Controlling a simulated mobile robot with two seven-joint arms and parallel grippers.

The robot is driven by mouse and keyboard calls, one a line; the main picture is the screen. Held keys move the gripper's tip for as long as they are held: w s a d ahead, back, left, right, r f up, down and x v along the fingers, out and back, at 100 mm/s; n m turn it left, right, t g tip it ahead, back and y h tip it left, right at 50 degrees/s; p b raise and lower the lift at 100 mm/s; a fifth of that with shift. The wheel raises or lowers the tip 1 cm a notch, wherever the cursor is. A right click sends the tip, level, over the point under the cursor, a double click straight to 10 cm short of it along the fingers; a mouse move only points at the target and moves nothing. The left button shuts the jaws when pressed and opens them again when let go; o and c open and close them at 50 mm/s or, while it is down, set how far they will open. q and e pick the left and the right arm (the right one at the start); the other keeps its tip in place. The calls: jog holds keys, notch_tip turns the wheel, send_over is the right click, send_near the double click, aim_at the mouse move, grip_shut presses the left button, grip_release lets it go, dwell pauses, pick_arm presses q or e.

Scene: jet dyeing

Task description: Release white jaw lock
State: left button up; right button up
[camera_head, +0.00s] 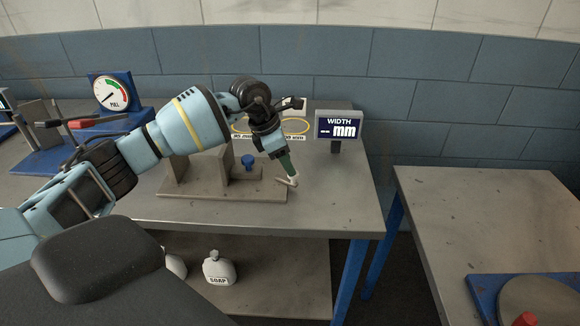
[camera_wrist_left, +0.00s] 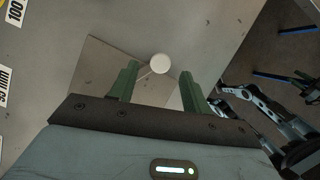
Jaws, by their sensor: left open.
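The white jaw lock (camera_head: 292,181) is a small pale lever at the right end of a grey-brown jaw fixture (camera_head: 227,170) on the workbench. In the left wrist view a round white knob (camera_wrist_left: 161,64), apparently the end of this lock, lies between my two green fingers. My left gripper (camera_head: 289,174) points down at the lock in the head view; it also shows in the left wrist view (camera_wrist_left: 160,80), with its fingers apart on both sides of the knob. Contact with the lock cannot be told. My right gripper cannot be made out.
A blue knob (camera_head: 248,160) stands on the fixture. A width display (camera_head: 339,128) reading "-- mm" stands behind to the right. A pull gauge (camera_head: 112,92) is at the back left. The bench (camera_head: 340,200) is bare right of the fixture; another table (camera_head: 480,220) stands further right.

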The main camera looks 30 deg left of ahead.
pick_arm(q)
jog(key=shift+v, duration=2.25)
